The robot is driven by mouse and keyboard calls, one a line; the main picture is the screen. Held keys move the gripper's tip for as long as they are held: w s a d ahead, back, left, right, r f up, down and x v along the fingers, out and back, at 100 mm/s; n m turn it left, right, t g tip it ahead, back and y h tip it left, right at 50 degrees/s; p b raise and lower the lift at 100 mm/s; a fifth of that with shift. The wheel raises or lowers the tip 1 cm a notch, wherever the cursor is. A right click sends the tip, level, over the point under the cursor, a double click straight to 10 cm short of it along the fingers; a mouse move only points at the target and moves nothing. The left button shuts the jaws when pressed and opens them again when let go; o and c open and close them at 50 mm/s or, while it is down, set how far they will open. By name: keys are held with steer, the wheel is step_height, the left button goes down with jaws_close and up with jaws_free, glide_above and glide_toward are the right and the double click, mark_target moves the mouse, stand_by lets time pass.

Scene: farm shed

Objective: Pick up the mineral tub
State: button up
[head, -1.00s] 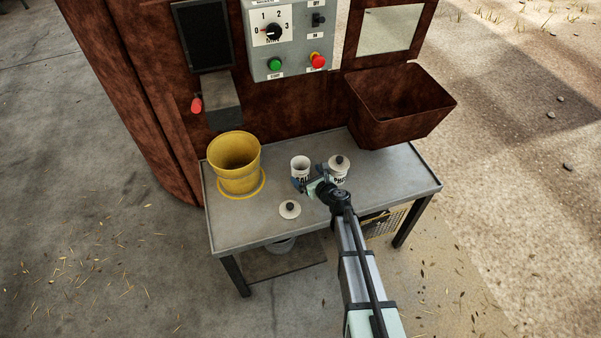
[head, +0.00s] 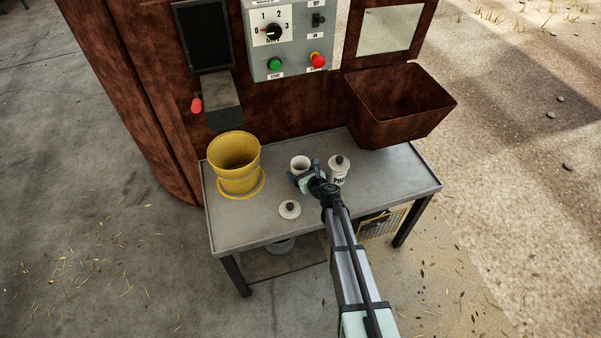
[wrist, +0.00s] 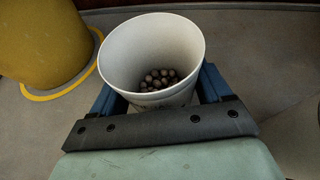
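An open white tub (head: 300,162) stands upright on the metal table, its label hidden by my gripper. In the wrist view the tub (wrist: 150,48) holds several brownish round pellets. My gripper (head: 303,180) is at the tub's near side. In the wrist view its blue fingers (wrist: 160,100) stand on either side of the tub, with a narrow gap showing at the right finger; the tips are hidden behind it. A second white tub (head: 338,174), lidded and with a partly hidden label starting "PH", stands close to the right of my gripper.
A loose white lid (head: 290,209) lies on the table (head: 245,228) in front of the open tub. A yellow bucket (head: 238,180) stands at the left. A rusty hopper (head: 398,115) overhangs the back right. A control panel (head: 290,45) rises behind.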

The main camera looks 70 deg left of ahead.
steer(key=c, duration=0.8)
